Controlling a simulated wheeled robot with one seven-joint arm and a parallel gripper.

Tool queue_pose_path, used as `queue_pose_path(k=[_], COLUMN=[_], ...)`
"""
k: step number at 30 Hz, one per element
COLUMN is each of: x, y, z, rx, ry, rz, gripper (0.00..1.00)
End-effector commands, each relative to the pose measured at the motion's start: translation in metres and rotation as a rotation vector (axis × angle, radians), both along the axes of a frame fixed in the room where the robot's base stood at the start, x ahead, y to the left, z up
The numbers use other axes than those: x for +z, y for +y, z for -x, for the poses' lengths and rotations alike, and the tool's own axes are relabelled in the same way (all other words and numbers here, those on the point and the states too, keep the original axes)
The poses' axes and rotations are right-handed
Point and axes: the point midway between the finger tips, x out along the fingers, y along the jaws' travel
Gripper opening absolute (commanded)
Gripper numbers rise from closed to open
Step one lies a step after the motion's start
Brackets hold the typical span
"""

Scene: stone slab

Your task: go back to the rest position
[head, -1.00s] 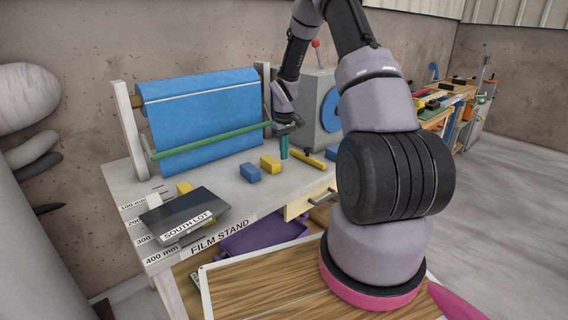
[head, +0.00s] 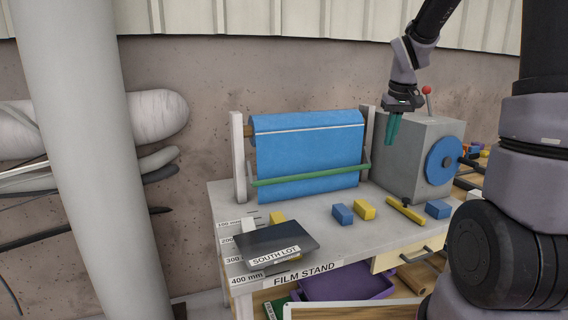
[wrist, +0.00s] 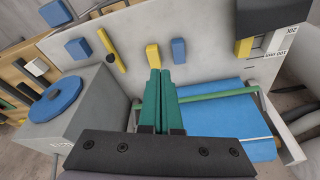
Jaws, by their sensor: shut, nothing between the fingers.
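The gripper is shut and empty. It touches nothing that I can see.
The grey machine (head: 412,150) stands right. A pale column (head: 88,160) stands left.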

Motion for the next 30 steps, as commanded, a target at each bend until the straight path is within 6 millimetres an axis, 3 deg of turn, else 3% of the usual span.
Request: queue_pose_path(k=[1, 3, 9, 15, 18, 24, 30], x=[0.021, 0.043, 0.09, 0.113, 0.117, 0.118, 0.118], y=[0.006, 0.012, 0.03, 0.045, 0.05, 0.055, 0.055], z=[0.018, 0.04, 0.11, 0.176, 0.199, 0.221, 0.222], rx=[-0.025, -0.063, -0.164, -0.246, -0.272, -0.297, -0.299], ry=[-0.035, -0.074, -0.182, -0.275, -0.306, -0.331, -0.332], rz=[-0.012, -0.035, -0.12, -0.229, -0.273, -0.321, -0.324], gripper=[0.0, 0.0, 0.0, 0.0, 0.0, 0.0, 0.0])
